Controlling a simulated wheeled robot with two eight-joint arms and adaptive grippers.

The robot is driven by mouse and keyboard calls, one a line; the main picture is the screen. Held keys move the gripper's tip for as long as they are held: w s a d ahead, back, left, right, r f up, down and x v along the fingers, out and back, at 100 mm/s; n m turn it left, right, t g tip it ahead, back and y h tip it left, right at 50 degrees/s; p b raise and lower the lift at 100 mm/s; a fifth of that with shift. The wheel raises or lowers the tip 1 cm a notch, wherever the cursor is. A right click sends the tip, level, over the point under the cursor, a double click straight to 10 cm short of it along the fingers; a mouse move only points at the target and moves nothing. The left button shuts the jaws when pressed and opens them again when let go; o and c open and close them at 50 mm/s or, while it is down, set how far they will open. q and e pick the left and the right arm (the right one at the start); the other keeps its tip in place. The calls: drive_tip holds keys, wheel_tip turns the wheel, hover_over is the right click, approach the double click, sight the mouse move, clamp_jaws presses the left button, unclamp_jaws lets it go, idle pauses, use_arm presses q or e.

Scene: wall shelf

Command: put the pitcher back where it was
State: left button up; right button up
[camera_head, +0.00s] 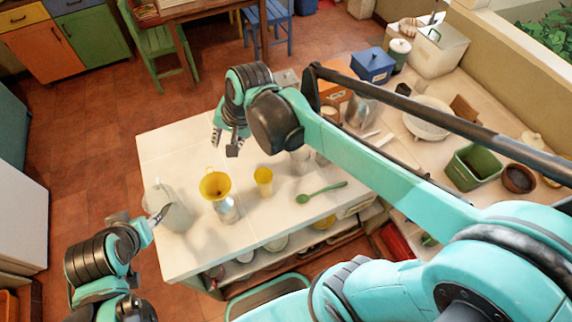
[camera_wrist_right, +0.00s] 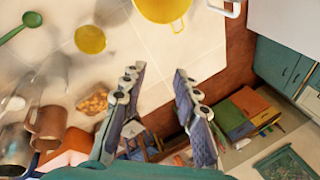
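A pale, translucent pitcher (camera_head: 172,208) stands at the left end of the white counter (camera_head: 160,150) in the head view. My left gripper (camera_head: 155,222) is right at the pitcher's near side, its fingers overlapping the pitcher in the picture; whether they grip it cannot be seen. A white handle (camera_wrist_right: 228,8) shows at the top edge of the right wrist view, probably the pitcher's. My right gripper (camera_head: 225,145) is above the counter's far edge, with its fingers apart and nothing between them. Its open fingers also show in the right wrist view (camera_wrist_right: 160,95).
A yellow cup (camera_head: 263,178), a green spoon (camera_head: 318,193) and glassware (camera_head: 300,160) stand or lie further right. My right arm crosses over the counter.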

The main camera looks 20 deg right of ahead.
drive_tip(key=s+d+f+n+t+h, duration=0.2)
drive_tip(key=s+d+f+n+t, duration=0.1)
drive_tip(key=s+d+n, duration=0.4)
drive_tip(key=s+d, duration=0.3)
drive_tip(key=d, duration=0.1)
drive_tip(key=shift+s+d+f+n+t+h, duration=0.2)
drive_tip(key=shift+s+n+t+h, duration=0.1)
drive_tip(key=shift+s+h, duration=0.1)
wheel_tip(320, 180, down, 12)
drive_tip(key=b, duration=1.2)
